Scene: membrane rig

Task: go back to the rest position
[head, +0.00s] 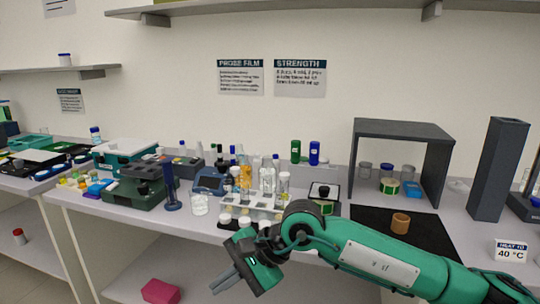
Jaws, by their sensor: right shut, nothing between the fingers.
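My right arm comes in from the lower right, and its green and grey gripper (226,281) hangs in front of the bench's front edge, below the bench top. Its fingers point down and left, are shut and hold nothing. The bench (105,207) carries the lab items behind the gripper. My left gripper is not in this view.
A rack with white-capped jars (262,203) stands just behind my right arm. A tall grey column (497,170) stands at right. A pink box (160,291) lies on the lower shelf.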

